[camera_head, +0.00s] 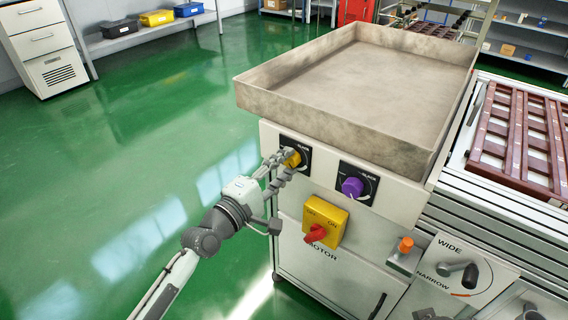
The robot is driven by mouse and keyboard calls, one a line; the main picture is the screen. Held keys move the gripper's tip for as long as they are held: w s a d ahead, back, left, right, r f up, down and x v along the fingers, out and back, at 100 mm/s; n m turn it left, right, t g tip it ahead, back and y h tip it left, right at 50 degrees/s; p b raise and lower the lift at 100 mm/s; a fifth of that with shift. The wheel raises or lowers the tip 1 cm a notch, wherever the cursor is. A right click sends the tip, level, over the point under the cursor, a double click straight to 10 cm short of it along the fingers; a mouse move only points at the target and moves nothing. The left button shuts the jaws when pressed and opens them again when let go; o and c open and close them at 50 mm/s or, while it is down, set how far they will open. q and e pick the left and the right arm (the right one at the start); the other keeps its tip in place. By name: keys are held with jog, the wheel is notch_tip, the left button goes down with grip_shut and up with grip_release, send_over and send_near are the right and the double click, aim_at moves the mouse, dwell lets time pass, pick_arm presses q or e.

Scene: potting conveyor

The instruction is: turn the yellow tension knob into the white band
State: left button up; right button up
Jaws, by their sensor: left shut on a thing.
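The yellow tension knob (292,158) sits on a black dial plate (304,146) at the upper left of the white machine's front panel. My left gripper (285,163) reaches in from the left with its fingers around the yellow knob and is shut on it. The fingers hide part of the knob and the left part of its plate. The white band and the knob's pointer cannot be made out at this size. My right gripper is not in view.
A purple knob (352,187) sits to the right on the same panel. Below are a yellow switch box with a red rotary handle (316,233) and an orange button (405,244). A large grey tray (300,112) overhangs the panel. Green floor at left is clear.

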pick_arm(q)
jog(key=shift+m, duration=1.1)
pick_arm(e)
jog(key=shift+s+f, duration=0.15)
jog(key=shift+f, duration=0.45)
pick_arm(q)
jog(key=o, duration=1.1)
jog(key=shift+o, duration=0.2)
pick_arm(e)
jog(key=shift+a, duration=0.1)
pick_arm(q)
jog(key=v, duration=1.2)
